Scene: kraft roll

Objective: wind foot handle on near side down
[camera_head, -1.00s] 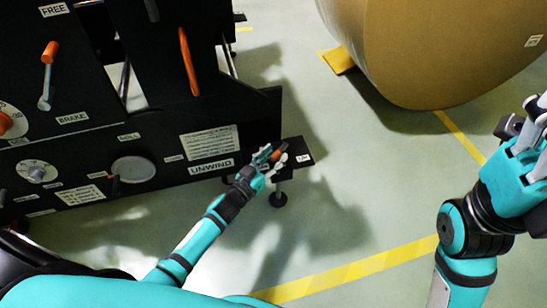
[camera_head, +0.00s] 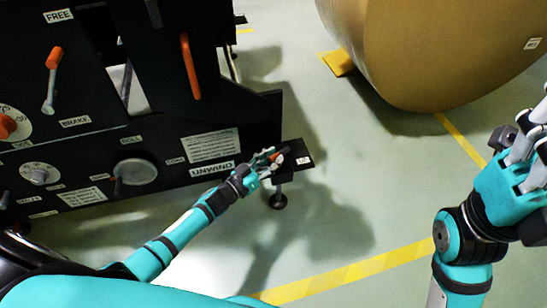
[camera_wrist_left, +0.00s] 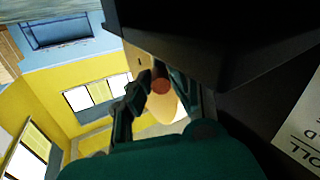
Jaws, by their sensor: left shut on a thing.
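The foot handle (camera_head: 282,156) is a small orange grip at the outer foot of the black UNWIND stand, by the foot bracket (camera_head: 295,168). My left gripper (camera_head: 268,160) is shut on it, and the fingers hide much of it. In the left wrist view, the handle's round reddish end (camera_wrist_left: 160,86) shows between the two fingers, below the dark bracket. The levelling foot (camera_head: 278,199) stands on the floor under the bracket. My right gripper (camera_head: 527,145) is raised at the right edge, away from the stand, with its fingertips partly cut off.
The stand's panel (camera_head: 100,160) carries levers, knobs and labels left of the handle. A large kraft roll (camera_head: 430,50) sits at the back right, with a yellow wedge (camera_head: 341,62) beside it. Green floor with a yellow stripe (camera_head: 350,272) is clear in front.

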